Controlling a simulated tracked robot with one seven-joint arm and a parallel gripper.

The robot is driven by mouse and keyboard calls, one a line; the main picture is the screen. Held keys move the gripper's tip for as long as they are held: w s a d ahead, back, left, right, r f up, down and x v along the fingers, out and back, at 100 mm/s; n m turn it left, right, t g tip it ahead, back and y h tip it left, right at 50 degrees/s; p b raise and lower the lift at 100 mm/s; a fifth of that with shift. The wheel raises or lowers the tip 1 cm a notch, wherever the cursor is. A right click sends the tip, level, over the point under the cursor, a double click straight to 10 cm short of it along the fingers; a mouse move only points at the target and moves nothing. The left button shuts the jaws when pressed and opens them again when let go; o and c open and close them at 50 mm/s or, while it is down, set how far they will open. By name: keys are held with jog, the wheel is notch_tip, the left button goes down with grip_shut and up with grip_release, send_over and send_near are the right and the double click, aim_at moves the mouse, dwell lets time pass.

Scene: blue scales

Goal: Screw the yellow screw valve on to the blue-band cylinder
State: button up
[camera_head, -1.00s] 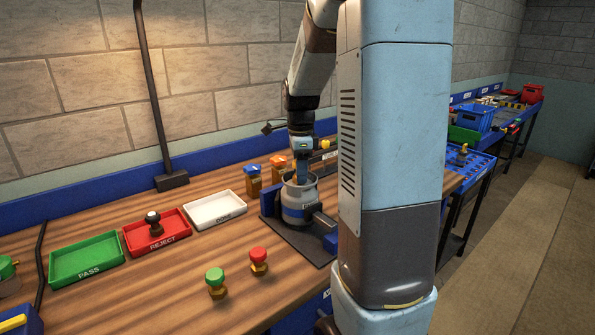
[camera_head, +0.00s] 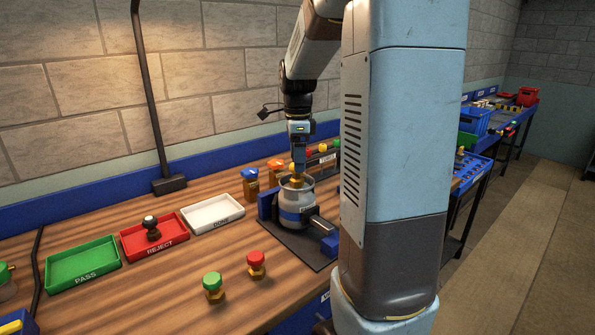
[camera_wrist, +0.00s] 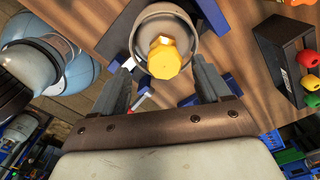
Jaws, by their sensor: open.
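The grey cylinder with a blue band (camera_head: 290,218) stands upright between blue clamp jaws on a dark plate. The yellow screw valve (camera_head: 295,182) sits at the cylinder's top, inside its collar; how far it is threaded cannot be told. In the wrist view the yellow valve (camera_wrist: 163,62) shows in front of the cylinder's round collar (camera_wrist: 192,22). My gripper (camera_head: 298,163) is above the valve, pointing down. In the wrist view my gripper (camera_wrist: 163,72) is open, with its fingers apart on either side of the valve and a gap at each side.
Green (camera_head: 84,264), red (camera_head: 138,247) and white (camera_head: 200,220) trays lie left. Green-topped (camera_head: 213,288) and red-topped (camera_head: 256,265) valves stand in front.

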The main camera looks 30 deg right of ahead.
aim_at(297, 175)
notch_tip(297, 175, up, 8)
jog(key=shift+r, duration=0.1)
jog(key=shift+c, duration=0.2)
jog(key=f+n, duration=0.4)
jog(key=n, duration=0.3)
jog(key=w+f+n, duration=0.1)
jog(key=f+n, duration=0.3)
jog(key=n, duration=0.4)
jog(key=f+n, duration=0.5)
jog(key=n, duration=0.3)
jog(key=shift+w, duration=0.2)
jog(key=c, duration=1.2)
jog(key=shift+o, duration=0.2)
jog(key=m, duration=0.5)
jog(key=shift+m, duration=0.3)
jog(key=shift+a+m, duration=0.1)
jog(key=shift+m, duration=2.7)
